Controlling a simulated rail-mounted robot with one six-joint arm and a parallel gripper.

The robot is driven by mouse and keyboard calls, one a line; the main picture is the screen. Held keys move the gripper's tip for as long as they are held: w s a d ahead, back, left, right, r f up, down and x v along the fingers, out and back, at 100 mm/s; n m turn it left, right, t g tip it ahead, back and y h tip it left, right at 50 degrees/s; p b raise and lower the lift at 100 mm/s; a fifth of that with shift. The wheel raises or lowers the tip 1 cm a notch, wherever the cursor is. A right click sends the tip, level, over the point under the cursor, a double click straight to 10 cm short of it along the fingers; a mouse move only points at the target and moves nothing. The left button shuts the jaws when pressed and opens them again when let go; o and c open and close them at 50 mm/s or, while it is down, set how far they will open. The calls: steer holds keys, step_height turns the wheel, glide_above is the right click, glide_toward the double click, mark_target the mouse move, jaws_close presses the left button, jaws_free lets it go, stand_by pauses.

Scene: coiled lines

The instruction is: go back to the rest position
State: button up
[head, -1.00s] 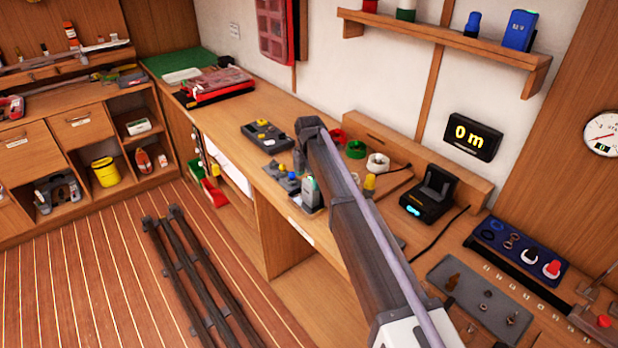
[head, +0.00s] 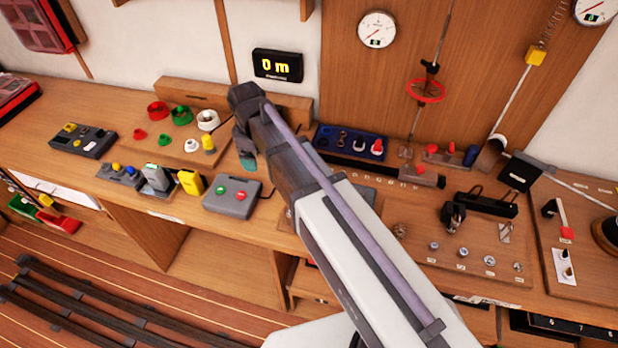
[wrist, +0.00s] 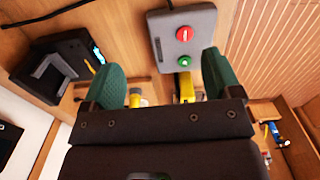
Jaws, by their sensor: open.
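Only a bit of one teal finger shows there. In the wrist view my gripper (wrist: 163,78) has its two green finger pads wide apart, with nothing held between them. The grey box with a red and a green button (wrist: 182,45) lies beyond the fingers, and it also shows in the head view (head: 232,197). A black device with a lit cyan strip (wrist: 62,68) is left of the fingers in the wrist view.
Red, green and white coils (head: 182,116) lie on a board left of my arm. A yellow block (head: 192,182) stands beside the button box. A blue tray (head: 350,142) and a board with several metal fittings (head: 450,225) are to the right. The wall display (head: 277,66) reads 0 m.

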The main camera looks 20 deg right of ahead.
steer(key=s+d+f+m+b, duration=0.2)
steer(key=s+d+m, duration=1)
steer(key=s, duration=0.3)
steer(key=shift+d+f+b, duration=0.4)
steer(key=shift+d, duration=0.3)
